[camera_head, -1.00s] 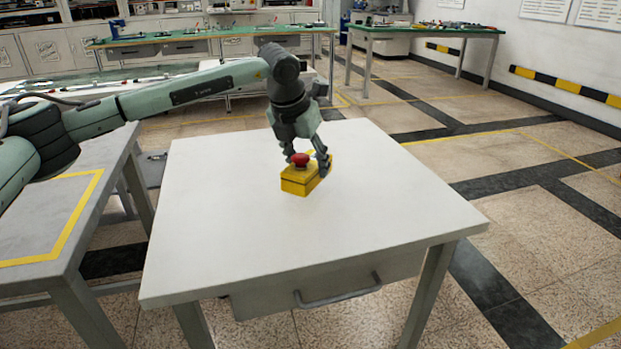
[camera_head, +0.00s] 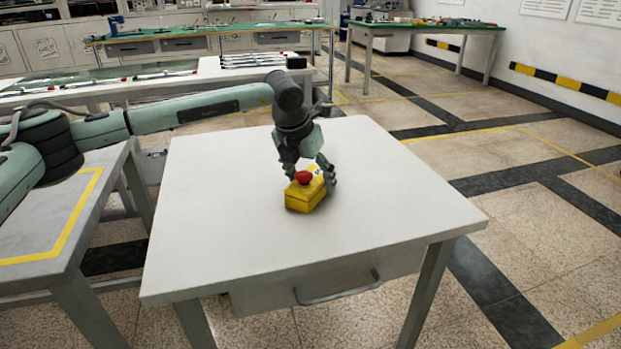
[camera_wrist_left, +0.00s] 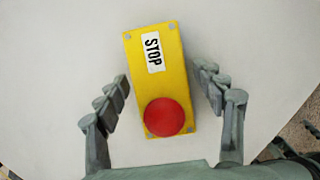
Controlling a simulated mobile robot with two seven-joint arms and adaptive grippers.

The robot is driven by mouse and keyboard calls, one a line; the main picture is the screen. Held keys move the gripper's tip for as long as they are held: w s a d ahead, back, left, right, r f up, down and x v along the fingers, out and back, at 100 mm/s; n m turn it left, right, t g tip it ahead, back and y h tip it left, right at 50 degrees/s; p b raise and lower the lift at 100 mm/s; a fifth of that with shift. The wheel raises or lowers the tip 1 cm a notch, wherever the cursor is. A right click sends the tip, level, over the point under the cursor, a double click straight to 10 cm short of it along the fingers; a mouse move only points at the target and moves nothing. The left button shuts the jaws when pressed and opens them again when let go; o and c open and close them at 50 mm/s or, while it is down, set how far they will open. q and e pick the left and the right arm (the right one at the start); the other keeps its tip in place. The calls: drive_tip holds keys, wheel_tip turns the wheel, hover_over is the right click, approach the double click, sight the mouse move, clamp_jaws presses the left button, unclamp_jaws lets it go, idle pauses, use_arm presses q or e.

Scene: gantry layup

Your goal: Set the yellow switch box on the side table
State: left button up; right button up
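The yellow switch box (camera_head: 304,197) with a red button rests on the pale side table (camera_head: 230,250), right of the tabletop's middle and toward its far half. My left gripper (camera_head: 313,178) is just above and around it, pointing down. In the left wrist view the box (camera_wrist_left: 163,85) shows its STOP label and red button from above. The left gripper's fingers (camera_wrist_left: 160,82) stand on either side of it, with narrow gaps between fingers and box, so the gripper looks open. My right gripper is not in view.
A grey table with a yellow outline (camera_head: 60,225) stands at the left, beside the side table. A drawer handle (camera_head: 338,290) is on the side table's front. Green-topped benches (camera_head: 215,33) stand behind. The rest of the side tabletop is clear.

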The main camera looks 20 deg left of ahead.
use_arm(q)
drive_tip(key=shift+r, duration=0.15)
drive_tip(key=shift+s+r, duration=0.1)
drive_tip(key=shift+r, duration=0.25)
drive_tip(key=v, duration=1)
drive_tip(key=shift+s+r, duration=0.1)
drive_tip(key=shift+r, duration=0.15)
drive_tip(key=shift+s+a+r, duration=0.1)
drive_tip(key=shift+r, duration=0.2)
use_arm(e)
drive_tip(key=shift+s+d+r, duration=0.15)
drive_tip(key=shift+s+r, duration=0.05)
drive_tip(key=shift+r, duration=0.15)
use_arm(q)
drive_tip(key=shift+s+f, duration=0.1)
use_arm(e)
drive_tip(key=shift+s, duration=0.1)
